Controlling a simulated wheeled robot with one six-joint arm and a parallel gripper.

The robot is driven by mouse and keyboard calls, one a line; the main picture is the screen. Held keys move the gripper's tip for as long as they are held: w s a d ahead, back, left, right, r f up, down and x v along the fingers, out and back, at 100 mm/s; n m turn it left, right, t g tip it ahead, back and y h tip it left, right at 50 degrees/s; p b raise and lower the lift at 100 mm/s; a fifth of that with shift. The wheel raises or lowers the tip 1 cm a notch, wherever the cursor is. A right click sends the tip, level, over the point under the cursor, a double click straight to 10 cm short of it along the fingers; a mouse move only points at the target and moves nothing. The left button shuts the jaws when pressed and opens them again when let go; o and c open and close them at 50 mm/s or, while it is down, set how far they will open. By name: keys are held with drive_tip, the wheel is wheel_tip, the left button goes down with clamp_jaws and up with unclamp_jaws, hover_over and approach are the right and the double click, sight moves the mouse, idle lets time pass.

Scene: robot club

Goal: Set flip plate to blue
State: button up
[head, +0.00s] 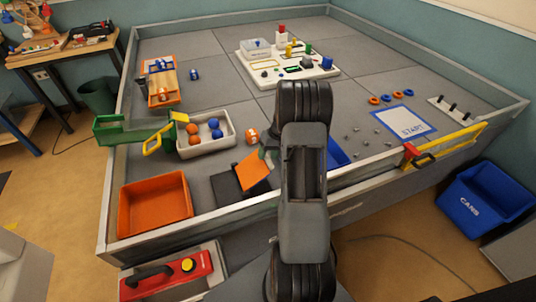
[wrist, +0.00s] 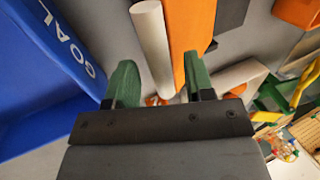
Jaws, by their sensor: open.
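The flip plate (head: 254,173) shows its orange face in the head view and looks tilted up from a dark base (head: 228,190). No blue face shows. In the wrist view its orange face (wrist: 190,38) lies beside a pale rod (wrist: 152,45). My gripper (wrist: 162,82) is open, its two green fingers apart, with the rod and the orange strip reaching into the gap between them. I cannot tell whether a finger touches the plate. In the head view my arm hides most of the gripper; a green bit shows at the plate's upper right.
A blue goal bin (wrist: 45,65) stands close to my left finger in the wrist view; it is partly hidden in the head view (head: 337,153). An orange tray (head: 155,205), a white ball tray (head: 222,143) and an orange can (head: 252,136) are left of my arm.

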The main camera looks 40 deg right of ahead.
drive_tip(key=shift+c, duration=0.4)
clamp_jaws()
